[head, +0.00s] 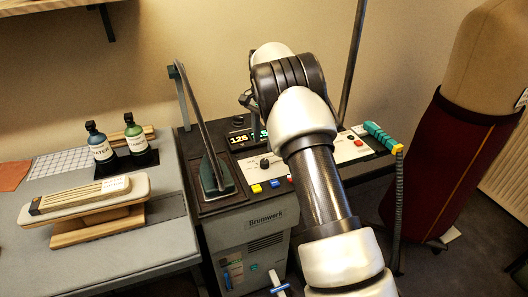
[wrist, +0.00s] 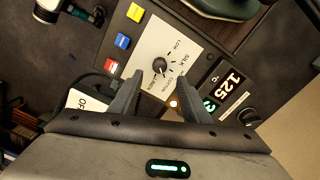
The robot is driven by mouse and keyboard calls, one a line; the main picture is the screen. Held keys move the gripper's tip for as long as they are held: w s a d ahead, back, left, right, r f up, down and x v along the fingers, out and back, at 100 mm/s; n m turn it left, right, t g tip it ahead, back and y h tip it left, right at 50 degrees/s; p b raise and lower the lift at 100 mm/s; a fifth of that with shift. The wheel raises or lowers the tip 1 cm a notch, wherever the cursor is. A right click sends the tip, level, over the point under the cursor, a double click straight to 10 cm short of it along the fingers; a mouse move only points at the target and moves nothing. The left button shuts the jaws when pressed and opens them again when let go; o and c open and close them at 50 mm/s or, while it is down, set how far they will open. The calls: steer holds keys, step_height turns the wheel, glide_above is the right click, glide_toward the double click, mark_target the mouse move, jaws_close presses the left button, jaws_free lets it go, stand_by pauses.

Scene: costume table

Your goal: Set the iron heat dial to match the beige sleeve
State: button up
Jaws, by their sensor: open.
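The heat dial (wrist: 160,67) is a small dark knob on a white plate with LOW, SILK, COTTON and LINEN lettering in the wrist view. It also shows in the head view (head: 265,163). My gripper (wrist: 160,77) is open, its fingertips on either side of the dial in the picture; I cannot tell whether they touch it. In the head view my arm hides most of the gripper. A lit display (wrist: 227,86) reads 125. A beige length (head: 80,196), probably the sleeve, lies on the padded small board at the left, with a white tag whose lettering is unreadable.
The iron (head: 215,175) stands on its dark rest left of the dial. Yellow, blue and red buttons (wrist: 122,41) line the panel beside the dial plate. A blue bottle (head: 100,146) and a green bottle (head: 135,138) stand at the left. A dark red garment form (head: 445,170) stands right.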

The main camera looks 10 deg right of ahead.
step_height(320, 180, up, 9)
steer(key=shift+f+p, duration=0.15)
steer(key=shift+p, duration=0.3)
steer(key=s+d+r+n+t+p, duration=0.1)
steer(key=s+r+n+t+p, duration=0.25)
steer(key=s+r, duration=1.35)
steer(key=s+r+n+t+p, duration=0.1)
steer(key=s+n, duration=0.6)
steer(key=s, duration=1.6)
steer(key=shift+a+n+t+p, duration=0.35)
steer(key=shift+t+p, duration=0.3)
steer(key=shift+p, duration=0.55)
